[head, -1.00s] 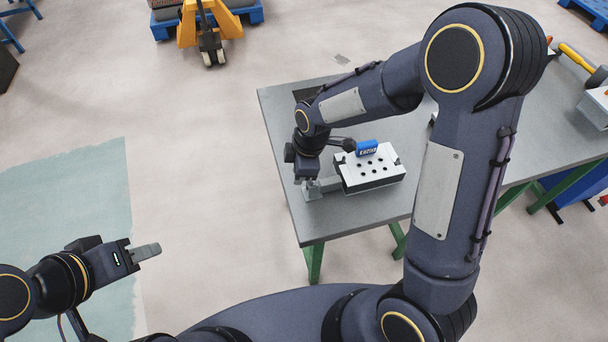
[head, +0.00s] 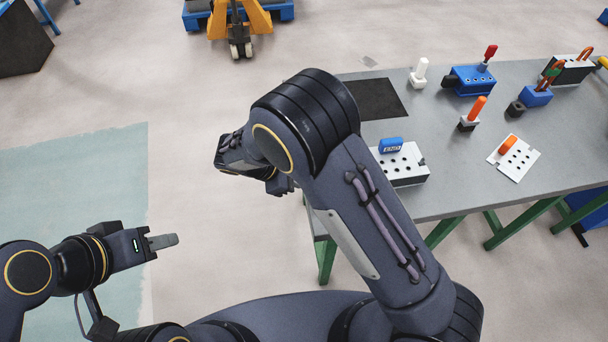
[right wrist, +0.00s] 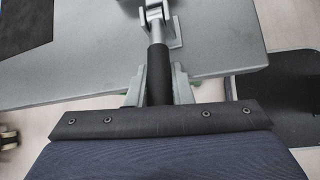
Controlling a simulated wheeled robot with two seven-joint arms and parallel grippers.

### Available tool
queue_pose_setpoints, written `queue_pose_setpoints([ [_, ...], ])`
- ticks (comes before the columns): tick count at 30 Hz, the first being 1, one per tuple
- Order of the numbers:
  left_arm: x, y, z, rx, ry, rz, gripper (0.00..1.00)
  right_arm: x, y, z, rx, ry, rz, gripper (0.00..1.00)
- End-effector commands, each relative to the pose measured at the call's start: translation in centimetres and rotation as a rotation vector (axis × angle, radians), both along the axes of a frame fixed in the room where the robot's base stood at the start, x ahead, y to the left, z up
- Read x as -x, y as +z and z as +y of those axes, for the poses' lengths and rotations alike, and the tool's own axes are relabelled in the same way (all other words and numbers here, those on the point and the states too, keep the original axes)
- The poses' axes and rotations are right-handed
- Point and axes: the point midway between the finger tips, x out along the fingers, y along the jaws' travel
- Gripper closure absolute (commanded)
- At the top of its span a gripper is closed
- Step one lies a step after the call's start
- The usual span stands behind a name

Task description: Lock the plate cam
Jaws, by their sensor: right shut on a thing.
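In the right wrist view, my right gripper (right wrist: 158,88) is shut on a black handle (right wrist: 158,68), with one grey finger on each side. The handle joins a grey metal lever and bracket (right wrist: 155,15) over the grey table; I take this to be the plate cam. In the head view, my right arm hides the handle, the bracket and the right fingers. A white block with round holes (head: 408,170) stands on the table right of my arm, with a blue END piece (head: 391,146) on it. My left gripper (head: 163,241) is empty at the lower left, away from the table, seen edge-on.
The grey table (head: 455,195) holds an orange-handled clamp (head: 473,114), a white clamp (head: 420,73), a blue block (head: 472,80) and a white plate with an orange piece (head: 523,160). A dark mat (head: 377,99) lies at the back left. Open floor surrounds my left arm.

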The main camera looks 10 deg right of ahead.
Motion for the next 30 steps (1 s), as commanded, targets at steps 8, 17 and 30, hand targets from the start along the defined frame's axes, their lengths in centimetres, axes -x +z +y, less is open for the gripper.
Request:
queue_pose_setpoints([
  [8,0.0,-1.2,0.0,0.0,0.0,0.0,0.64,0.0,-1.5,0.3,0.142,0.003,-0.003,1.0],
  [17,0.0,-1.5,0.0,0.0,0.0,0.0,0.64,0.1,-1.9,0.3,0.199,0.002,-0.004,1.0],
  [30,0.0,-1.5,0.0,0.0,0.0,0.0,0.64,0.1,-1.9,0.3,0.202,0.002,-0.003,0.74],
])
